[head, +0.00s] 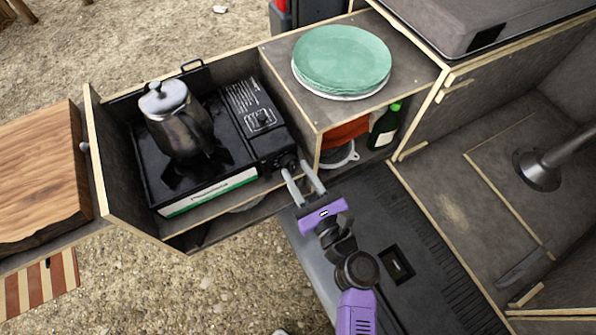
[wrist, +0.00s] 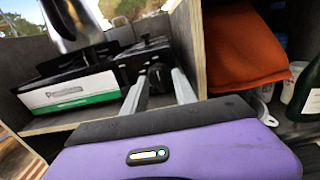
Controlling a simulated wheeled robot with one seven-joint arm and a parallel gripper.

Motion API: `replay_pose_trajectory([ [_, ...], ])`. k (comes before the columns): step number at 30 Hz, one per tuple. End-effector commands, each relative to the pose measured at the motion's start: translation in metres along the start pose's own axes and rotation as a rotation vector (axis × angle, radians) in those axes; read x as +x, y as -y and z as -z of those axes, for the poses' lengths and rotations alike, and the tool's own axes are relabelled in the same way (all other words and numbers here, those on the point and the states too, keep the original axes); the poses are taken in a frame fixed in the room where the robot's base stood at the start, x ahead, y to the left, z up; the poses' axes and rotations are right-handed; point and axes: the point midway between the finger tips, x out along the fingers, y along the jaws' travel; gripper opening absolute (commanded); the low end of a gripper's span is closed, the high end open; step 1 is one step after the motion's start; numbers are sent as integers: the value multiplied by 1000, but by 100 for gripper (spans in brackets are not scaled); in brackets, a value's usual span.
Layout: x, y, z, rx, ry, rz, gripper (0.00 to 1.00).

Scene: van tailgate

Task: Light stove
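The black camping stove (head: 200,140) sits in the open wooden compartment, with a silver kettle (head: 178,120) standing on it. Its dark control knob (head: 288,162) is on the front at the right end; it also shows in the wrist view (wrist: 158,76). My gripper (head: 301,178) is open, its two grey fingers pointing at the knob. In the wrist view the knob appears between the fingertips (wrist: 157,85), with a gap on each side. I cannot tell how deep the fingers reach around it. No flame shows; the burner is mostly hidden under the kettle.
The compartment's wooden divider (wrist: 187,45) stands close right of the fingers. Beyond it are an orange cloth (wrist: 242,50) and a green bottle (head: 385,125). Green plates (head: 341,58) are stacked above. A wooden board (head: 40,170) is at the left.

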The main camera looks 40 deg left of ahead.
Motion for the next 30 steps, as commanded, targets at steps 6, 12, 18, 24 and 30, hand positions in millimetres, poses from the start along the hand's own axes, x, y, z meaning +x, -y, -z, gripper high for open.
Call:
replay_pose_trajectory([
  [6, 4, 0, 0, -1, 0, 0, 34],
  [12, 4, 0, 0, -1, 0, 0, 16],
  [18, 4, 0, 0, -1, 0, 0, 0],
  [24, 3, 0, 1, -10, 0, 0, 0],
  [30, 3, 0, 2, -69, 0, 0, 0],
])
